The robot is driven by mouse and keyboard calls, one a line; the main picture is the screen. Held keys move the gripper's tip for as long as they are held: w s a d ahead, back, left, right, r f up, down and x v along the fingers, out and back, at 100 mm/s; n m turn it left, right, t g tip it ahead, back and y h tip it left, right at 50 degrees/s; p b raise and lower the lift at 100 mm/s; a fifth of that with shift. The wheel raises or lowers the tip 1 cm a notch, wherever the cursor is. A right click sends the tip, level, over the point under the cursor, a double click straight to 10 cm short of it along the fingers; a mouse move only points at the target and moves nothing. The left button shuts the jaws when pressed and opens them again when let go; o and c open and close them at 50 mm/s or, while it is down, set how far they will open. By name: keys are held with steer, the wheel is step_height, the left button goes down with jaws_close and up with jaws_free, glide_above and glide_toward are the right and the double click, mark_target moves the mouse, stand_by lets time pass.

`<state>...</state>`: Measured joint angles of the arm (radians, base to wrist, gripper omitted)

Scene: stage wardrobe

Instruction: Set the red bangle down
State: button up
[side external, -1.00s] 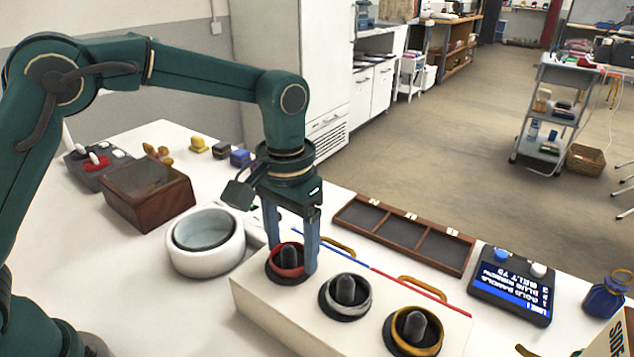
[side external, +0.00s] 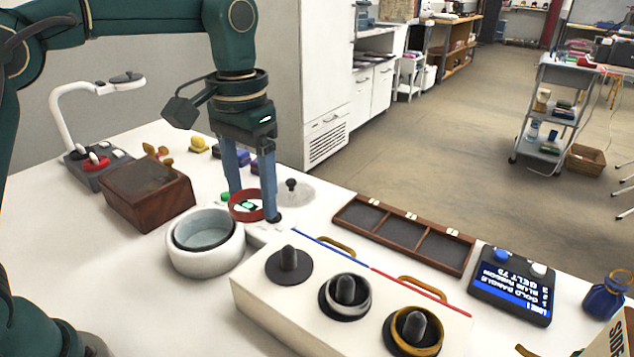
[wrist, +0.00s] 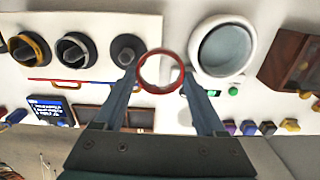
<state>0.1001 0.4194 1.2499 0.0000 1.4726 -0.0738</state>
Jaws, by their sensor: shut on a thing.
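The red bangle (side external: 246,206) is held between the two blue fingers of my gripper (side external: 254,206). It is in the air, apart from the table, and also shows as a red ring between the fingers in the wrist view (wrist: 160,71). The white stand (side external: 310,305) has three dark posts. Its left post (side external: 289,262) is bare, the middle one carries a silver bangle (side external: 346,295), and the right one a gold bangle (side external: 415,330). My gripper is behind the bare post in the side view.
A white round bowl (side external: 205,257) stands left of the stand, with a wooden box (side external: 148,195) beyond it. A three-compartment wooden tray (side external: 404,236) and a dark display panel (side external: 513,285) lie to the right. Bare table lies left of the bowl.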

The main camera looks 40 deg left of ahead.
steer(key=s+a+r, duration=0.1)
steer(key=a+r, duration=0.3)
steer(key=a, duration=0.2)
steer(key=s+a+f, duration=0.4)
steer(key=a, duration=0.4)
steer(key=s+a+f, duration=0.3)
steer(key=a+f, duration=0.1)
steer(key=a, duration=0.4)
glide_toward(207, 232)
steer(key=s+d+f, duration=0.2)
steer(key=d, duration=0.1)
steer(key=shift+d+f, duration=0.15)
steer(key=shift+d, duration=0.1)
steer(key=shift+f, duration=2)
steer(key=shift+f, duration=0.15)
